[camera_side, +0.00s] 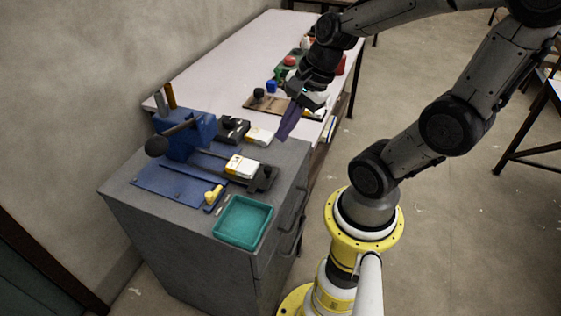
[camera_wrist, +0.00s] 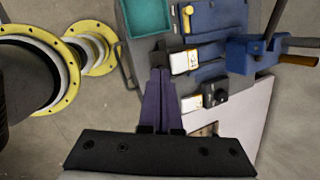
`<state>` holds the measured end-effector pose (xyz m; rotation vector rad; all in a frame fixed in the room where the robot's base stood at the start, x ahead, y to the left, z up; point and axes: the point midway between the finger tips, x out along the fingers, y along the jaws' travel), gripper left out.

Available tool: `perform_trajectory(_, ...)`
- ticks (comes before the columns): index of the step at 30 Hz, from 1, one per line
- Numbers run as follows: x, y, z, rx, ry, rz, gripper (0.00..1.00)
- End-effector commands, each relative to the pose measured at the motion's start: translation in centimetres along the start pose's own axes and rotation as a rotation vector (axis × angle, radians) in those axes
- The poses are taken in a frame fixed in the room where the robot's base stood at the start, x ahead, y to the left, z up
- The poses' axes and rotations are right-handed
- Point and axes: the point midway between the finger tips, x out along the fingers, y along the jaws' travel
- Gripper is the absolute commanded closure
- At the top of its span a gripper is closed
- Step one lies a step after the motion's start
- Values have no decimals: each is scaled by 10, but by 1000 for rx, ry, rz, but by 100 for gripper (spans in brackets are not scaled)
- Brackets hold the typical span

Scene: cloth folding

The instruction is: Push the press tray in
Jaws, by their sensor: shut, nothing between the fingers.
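The blue press (camera_side: 188,133) stands on the grey cabinet top, with a lever ending in a black knob. It also shows in the wrist view (camera_wrist: 243,57). The dark press tray (camera_side: 265,180) sticks out to the right of the press along its blue base. A white and yellow block (camera_side: 242,167) lies on the tray and also shows in the wrist view (camera_wrist: 184,61). My gripper (camera_side: 282,135) has purple fingers, shut and empty, above the cabinet's right edge beyond the tray. In the wrist view the fingertips (camera_wrist: 159,72) appear beside the tray's outer end; contact cannot be told.
A teal bin (camera_side: 243,222) stands at the cabinet's front corner. A yellow knob (camera_side: 213,195) sits near it. A black block (camera_side: 233,129) and another white and yellow block (camera_side: 259,136) lie behind the tray. A pale table (camera_side: 225,75) with several small items adjoins the cabinet.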

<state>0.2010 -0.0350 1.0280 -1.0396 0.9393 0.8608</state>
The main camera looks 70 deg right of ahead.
Motion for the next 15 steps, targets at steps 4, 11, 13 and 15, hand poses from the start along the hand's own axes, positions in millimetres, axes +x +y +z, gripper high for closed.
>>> perform_trajectory(4,18,4,-41,437,-4,31,100)
perform_trajectory(11,29,21,-87,775,-5,55,100)
perform_trajectory(13,29,26,-94,818,-2,57,100)
perform_trajectory(15,29,28,-99,842,0,54,100)
